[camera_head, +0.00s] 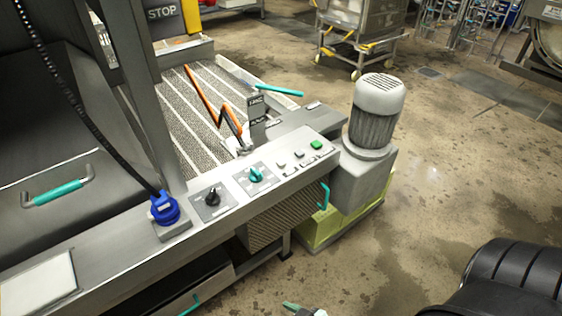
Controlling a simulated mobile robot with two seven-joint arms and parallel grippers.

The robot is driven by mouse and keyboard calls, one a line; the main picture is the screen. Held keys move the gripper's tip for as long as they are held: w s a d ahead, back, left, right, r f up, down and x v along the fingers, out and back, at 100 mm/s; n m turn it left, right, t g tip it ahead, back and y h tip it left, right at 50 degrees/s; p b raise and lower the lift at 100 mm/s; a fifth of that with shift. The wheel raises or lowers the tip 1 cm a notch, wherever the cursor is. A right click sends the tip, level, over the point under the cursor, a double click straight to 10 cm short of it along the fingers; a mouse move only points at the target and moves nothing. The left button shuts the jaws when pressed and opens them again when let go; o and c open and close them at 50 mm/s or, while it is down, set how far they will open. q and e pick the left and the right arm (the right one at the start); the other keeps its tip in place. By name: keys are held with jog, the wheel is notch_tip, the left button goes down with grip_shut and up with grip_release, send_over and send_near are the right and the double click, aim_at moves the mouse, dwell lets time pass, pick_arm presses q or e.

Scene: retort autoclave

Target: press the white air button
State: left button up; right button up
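A slanted metal control panel (228,198) runs across the middle of the head view. Near its right end is a short row of small push buttons. The green button (316,144) is at the right of the row. A pale button (299,154) sits just left of it, and another small pale button (281,164) is further left. They are too small for me to tell which one is the white air button; the labels are unreadable. Neither of my grippers shows clearly, and nothing is touching the buttons.
A teal rotary knob (256,174), a black rotary knob (211,197) and a blue plug (164,208) with a black cable are left of the buttons. A grey motor (376,110) stands right of the panel. A black ribbed shape (515,280) fills the lower right. Floor between is open.

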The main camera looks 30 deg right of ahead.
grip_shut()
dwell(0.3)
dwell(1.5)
